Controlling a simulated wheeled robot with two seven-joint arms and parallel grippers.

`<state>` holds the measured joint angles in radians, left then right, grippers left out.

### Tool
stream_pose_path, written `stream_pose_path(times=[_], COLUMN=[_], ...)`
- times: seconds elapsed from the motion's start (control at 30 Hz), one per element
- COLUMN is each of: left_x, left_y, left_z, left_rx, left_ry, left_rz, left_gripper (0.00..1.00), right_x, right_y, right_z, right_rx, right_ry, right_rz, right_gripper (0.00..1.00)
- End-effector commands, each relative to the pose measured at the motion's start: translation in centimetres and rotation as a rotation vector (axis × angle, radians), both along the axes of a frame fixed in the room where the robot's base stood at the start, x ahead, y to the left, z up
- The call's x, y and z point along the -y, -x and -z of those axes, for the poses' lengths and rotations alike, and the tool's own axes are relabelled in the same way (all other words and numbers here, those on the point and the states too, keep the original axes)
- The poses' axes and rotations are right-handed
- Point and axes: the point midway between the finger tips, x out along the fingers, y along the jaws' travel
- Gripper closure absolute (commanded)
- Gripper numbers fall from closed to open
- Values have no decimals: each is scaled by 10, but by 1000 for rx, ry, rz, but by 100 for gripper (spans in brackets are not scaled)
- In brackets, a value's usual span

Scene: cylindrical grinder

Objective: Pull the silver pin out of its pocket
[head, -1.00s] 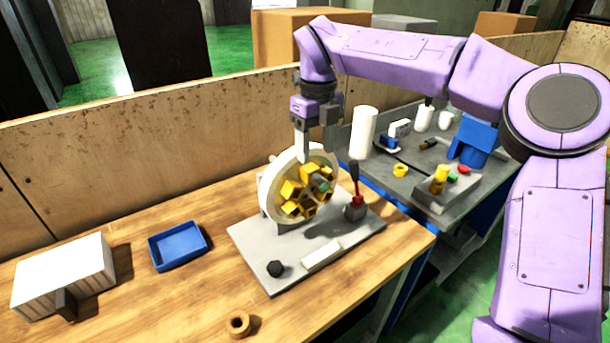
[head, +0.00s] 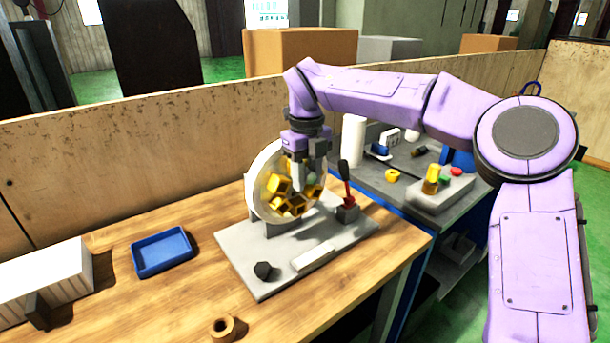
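A round white wheel (head: 262,207) with several yellow blocks (head: 279,185) in its face stands upright on a grey base plate (head: 250,262) on the wooden table. My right gripper (head: 309,184) points down at the upper right part of the wheel's face, in front of the yellow blocks. Its fingertips are small and overlap the wheel, so I cannot tell how far apart they are. I cannot make out the silver pin; the gripper covers that part of the face. A bit of green shows beside the fingertips. My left gripper is out of view.
A red-based lever (head: 347,212) stands on the plate right of the wheel. A dark knob (head: 263,270) and a pale bar (head: 314,257) lie in front. A blue tray (head: 162,251) and a brown ring (head: 222,328) are on the table. A wooden wall (head: 110,170) runs behind.

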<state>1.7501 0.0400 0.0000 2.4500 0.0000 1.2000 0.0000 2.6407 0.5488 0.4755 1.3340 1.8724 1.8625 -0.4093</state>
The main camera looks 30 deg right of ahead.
Motion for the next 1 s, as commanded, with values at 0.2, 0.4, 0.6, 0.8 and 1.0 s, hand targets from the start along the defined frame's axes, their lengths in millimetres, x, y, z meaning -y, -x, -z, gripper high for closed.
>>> stream_pose_path(times=[0.2, 0.4, 0.6, 0.8, 1.0], left_x=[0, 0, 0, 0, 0], left_y=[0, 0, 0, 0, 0], left_z=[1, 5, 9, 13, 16], left_rx=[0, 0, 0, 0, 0], left_ry=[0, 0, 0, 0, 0], left_rz=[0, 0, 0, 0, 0], left_gripper=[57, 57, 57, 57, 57], right_x=[0, 1, 2, 2, 3], right_y=[0, 7, 14, 22, 29], right_z=[0, 1, 1, 0, 0], right_rx=[2, 2, 3, 2, 2], right_ry=[0, 0, 0, -1, 0], right_rz=[-1, 0, -1, -1, -1], right_gripper=[100, 100, 100, 100, 100])
